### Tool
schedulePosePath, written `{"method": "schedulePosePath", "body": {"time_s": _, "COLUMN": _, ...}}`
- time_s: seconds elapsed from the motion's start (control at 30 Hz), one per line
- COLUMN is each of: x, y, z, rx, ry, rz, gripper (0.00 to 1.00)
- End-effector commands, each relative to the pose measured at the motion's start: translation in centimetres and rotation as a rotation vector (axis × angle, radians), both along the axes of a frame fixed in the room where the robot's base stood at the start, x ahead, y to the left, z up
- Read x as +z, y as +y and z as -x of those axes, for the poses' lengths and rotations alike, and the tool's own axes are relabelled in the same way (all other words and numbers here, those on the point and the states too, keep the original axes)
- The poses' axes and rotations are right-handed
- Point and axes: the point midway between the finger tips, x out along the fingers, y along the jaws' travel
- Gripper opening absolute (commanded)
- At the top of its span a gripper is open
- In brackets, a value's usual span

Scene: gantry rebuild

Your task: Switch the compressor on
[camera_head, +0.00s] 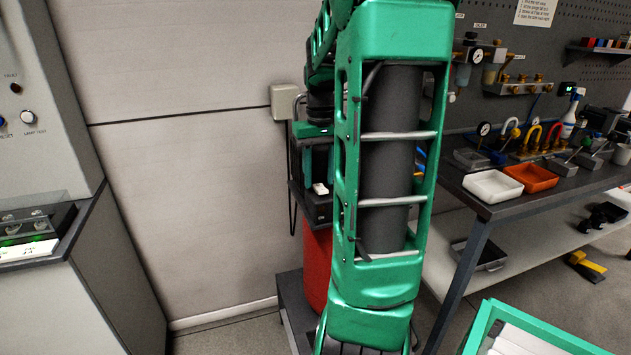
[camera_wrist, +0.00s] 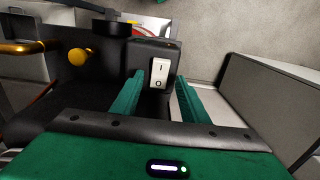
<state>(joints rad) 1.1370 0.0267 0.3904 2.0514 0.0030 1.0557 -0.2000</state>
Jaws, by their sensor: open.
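The compressor stands by the wall in the head view, with a red tank (camera_head: 317,262) below a dark box (camera_head: 313,207). My green arm hides much of it. A white rocker switch (camera_head: 320,188) sits on the box face. In the wrist view the switch (camera_wrist: 159,72) shows large, with marks I and O, on a black housing (camera_wrist: 125,55). My gripper (camera_wrist: 170,80) is open, its two green fingers spread with the switch seen between their tips. I cannot tell whether a finger touches the switch, or which way it is pressed.
A yellow knob (camera_wrist: 79,56) sits left of the switch in the wrist view. In the head view a workbench (camera_head: 470,205) with trays and fittings stands right, and a grey cabinet (camera_head: 110,250) left. A wall box (camera_head: 284,101) hangs behind my arm.

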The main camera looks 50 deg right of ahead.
Motion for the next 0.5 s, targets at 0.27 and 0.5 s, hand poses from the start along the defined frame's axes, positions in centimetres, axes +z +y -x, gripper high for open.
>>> {"method": "schedulePosePath", "body": {"time_s": 0.27, "x": -1.32, "y": 0.05, "z": 0.02, "rx": 0.000, "ry": 0.001, "rz": 0.001, "gripper": 0.41}}
{"method": "schedulePosePath", "body": {"time_s": 0.5, "x": -1.32, "y": 0.05, "z": 0.01, "rx": 0.000, "ry": 0.000, "rz": 0.000, "gripper": 0.31}}
